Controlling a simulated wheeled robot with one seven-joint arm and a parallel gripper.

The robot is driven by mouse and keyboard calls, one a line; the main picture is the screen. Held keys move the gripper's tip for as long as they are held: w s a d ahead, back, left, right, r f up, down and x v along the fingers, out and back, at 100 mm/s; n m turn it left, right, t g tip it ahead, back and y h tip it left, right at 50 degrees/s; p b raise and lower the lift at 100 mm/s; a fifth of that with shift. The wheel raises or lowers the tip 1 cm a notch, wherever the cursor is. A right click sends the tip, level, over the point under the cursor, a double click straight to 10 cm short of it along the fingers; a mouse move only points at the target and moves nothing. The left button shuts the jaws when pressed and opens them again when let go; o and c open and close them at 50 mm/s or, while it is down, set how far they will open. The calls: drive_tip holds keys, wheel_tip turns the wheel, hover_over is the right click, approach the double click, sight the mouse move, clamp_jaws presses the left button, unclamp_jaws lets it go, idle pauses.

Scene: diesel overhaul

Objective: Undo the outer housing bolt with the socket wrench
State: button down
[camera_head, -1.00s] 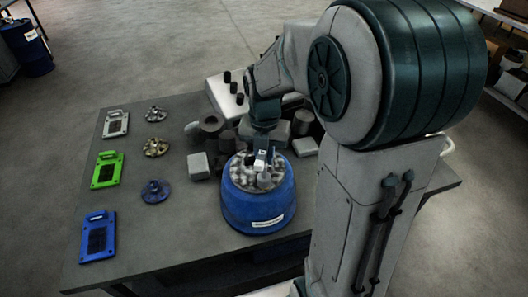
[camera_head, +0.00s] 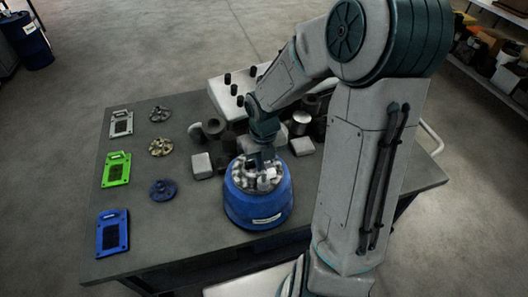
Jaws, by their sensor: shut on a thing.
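The blue round housing (camera_head: 257,208) stands near the front of the grey table, with light grey parts packed in its open top. My gripper (camera_head: 265,165) points down over this top, right at the grey parts. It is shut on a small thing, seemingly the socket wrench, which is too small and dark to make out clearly. The outer bolt cannot be told apart from the other parts in the housing, and I cannot tell whether the tool touches it.
Grey (camera_head: 121,124), green (camera_head: 116,169) and blue (camera_head: 112,232) plates lie at the table's left, beside several round flanged parts (camera_head: 160,147). A pale tray with black pegs (camera_head: 227,79) and dark cylinders stand behind the housing.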

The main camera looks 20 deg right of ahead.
drive_tip(key=shift+a+r+n+p, duration=0.1)
drive_tip(key=shift+r+n+p, duration=0.25)
drive_tip(key=shift+n+p, duration=0.7)
drive_tip(key=shift+f+n, duration=0.25)
drive_tip(key=shift+f, duration=0.1)
drive_tip(key=n, duration=0.5)
drive_tip(key=shift+w+n, duration=0.1)
drive_tip(key=shift+n, duration=0.4)
drive_tip(key=shift+r, duration=0.1)
